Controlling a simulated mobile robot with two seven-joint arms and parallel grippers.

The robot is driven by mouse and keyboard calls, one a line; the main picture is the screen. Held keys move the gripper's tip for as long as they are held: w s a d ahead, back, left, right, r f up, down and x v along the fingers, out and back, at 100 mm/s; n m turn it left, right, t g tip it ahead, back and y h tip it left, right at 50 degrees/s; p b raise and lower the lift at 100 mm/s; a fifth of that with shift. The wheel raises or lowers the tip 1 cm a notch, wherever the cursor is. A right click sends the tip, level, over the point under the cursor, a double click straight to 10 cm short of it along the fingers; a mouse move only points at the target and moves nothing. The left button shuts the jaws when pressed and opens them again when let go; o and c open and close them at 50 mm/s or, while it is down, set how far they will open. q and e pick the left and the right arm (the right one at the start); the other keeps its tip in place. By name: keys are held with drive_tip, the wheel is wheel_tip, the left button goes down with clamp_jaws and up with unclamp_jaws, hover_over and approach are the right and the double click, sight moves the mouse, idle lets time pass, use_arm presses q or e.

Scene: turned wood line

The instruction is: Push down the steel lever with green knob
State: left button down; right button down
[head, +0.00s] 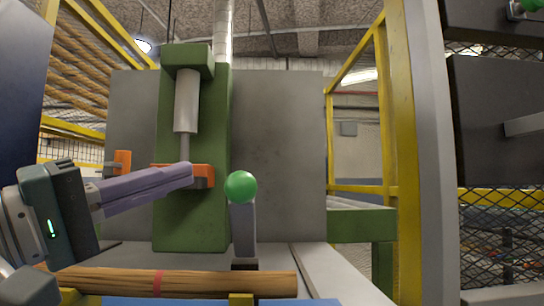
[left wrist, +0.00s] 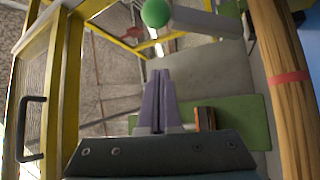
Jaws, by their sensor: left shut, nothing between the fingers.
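The steel lever (head: 243,228) stands upright in the middle of the head view, with a round green knob (head: 240,186) on top. Its foot sits in a dark base behind the wooden bar. My left gripper (head: 190,173) comes in from the left with its purple fingers shut and empty. Its tips are left of the knob and a little higher in the picture, apart from it. In the left wrist view the shut fingers (left wrist: 160,75) point up the picture, the knob (left wrist: 155,13) is near the top edge and the lever (left wrist: 200,22) runs right from it. My right gripper is not in view.
A green press frame (head: 205,225) with a grey cylinder (head: 186,100) and orange blocks (head: 203,177) stands behind the fingers. A turned wooden bar (head: 200,283) with a red band lies in front of the lever. Yellow posts (head: 402,130) stand on the right.

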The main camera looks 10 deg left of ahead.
sight(240, 187)
use_arm(q)
drive_tip(key=shift+w+d+f+p, duration=0.15)
drive_tip(key=shift+d+p, duration=0.35)
drive_tip(key=shift+d, duration=0.7)
drive_tip(key=shift+w+d+p, duration=0.2)
drive_tip(key=shift+d+p, duration=0.3)
drive_tip(key=shift+d, duration=0.65)
drive_tip(key=shift+f, duration=0.1)
drive_tip(key=shift+s+f+m+h+b, duration=0.2)
drive_tip(key=shift+m+h+b, duration=0.15)
drive_tip(key=shift+b, duration=0.7)
